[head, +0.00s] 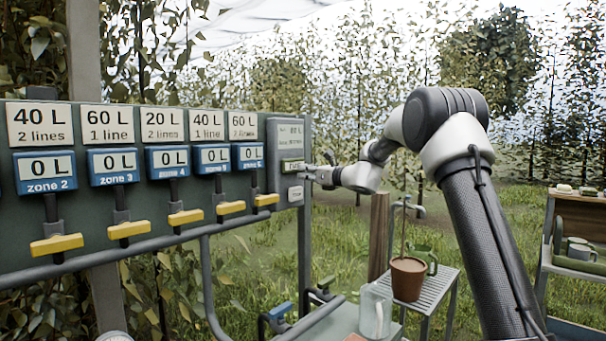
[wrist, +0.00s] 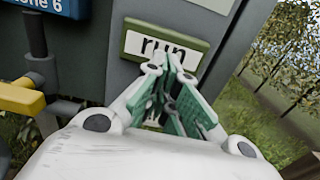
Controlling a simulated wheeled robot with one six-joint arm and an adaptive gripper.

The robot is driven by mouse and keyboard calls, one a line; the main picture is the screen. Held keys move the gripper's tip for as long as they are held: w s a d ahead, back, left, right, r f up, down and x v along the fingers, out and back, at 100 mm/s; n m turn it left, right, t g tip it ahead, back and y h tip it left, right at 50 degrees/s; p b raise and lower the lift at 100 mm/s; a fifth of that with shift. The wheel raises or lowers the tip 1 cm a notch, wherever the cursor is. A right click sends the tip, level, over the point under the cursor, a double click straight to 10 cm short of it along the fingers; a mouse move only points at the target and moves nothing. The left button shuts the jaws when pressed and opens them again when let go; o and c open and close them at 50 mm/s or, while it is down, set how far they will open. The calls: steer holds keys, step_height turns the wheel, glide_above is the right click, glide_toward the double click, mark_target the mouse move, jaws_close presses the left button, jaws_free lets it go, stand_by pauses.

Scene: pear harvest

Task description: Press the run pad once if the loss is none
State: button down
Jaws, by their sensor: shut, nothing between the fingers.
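The run pad (wrist: 133,44) is a green-framed block with a white face reading "run" in the wrist view. It also shows on the grey control column (head: 291,212) at the right end of the panel in the head view (head: 292,166). My gripper (wrist: 168,68) is shut and empty, with its fingertips in front of the pad's lower part. I cannot tell whether they touch it. In the head view my gripper (head: 308,172) is at the column's right side. A display (head: 290,133) above the pad has text too small to read surely.
The panel has zone displays (head: 45,171) reading 0 L, under white plates with litre and line counts. Yellow-handled levers (head: 56,244) hang below them. A potted plant (head: 408,278) stands on a slatted table, with a glass jar (head: 375,310) nearby. Grass lies behind.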

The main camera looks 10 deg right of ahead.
steer(key=v, duration=1.1)
steer(key=shift+d, duration=0.15)
